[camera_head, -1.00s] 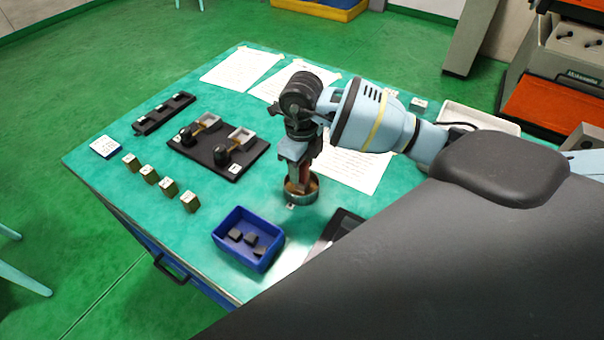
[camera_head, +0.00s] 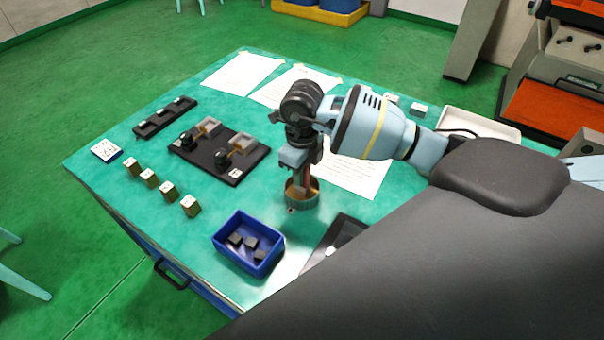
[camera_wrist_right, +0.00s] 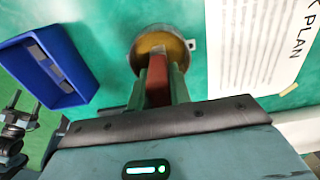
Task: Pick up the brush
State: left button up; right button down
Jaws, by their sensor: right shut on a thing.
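The brush (camera_wrist_right: 157,82) shows as a red-brown handle between the two fingers of my right gripper (camera_wrist_right: 160,75) in the right wrist view. The gripper is shut on it. In the head view my right gripper (camera_head: 304,174) points down over the pot (camera_head: 301,197), which is on the green table. The fingers are small there and partly hide the brush.
A blue bin (camera_head: 243,262) with dark pieces stands in front of the pot; it also shows in the wrist view (camera_wrist_right: 70,90). A black fixture plate (camera_head: 232,172) and several small blocks (camera_head: 168,190) lie left. Papers (camera_head: 235,74) lie behind.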

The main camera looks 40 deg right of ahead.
jog(key=shift+r, duration=0.7)
jog(key=shift+s+a+r, duration=0.15)
jog(key=shift+s+r, duration=0.05)
jog(key=shift+r, duration=0.75)
jog(key=s+a+r, duration=0.1)
jog(key=s+a, duration=0.7)
jog(key=s, duration=0.5)
jog(key=shift+a+r, duration=0.2)
jog(key=shift+a, duration=0.15)
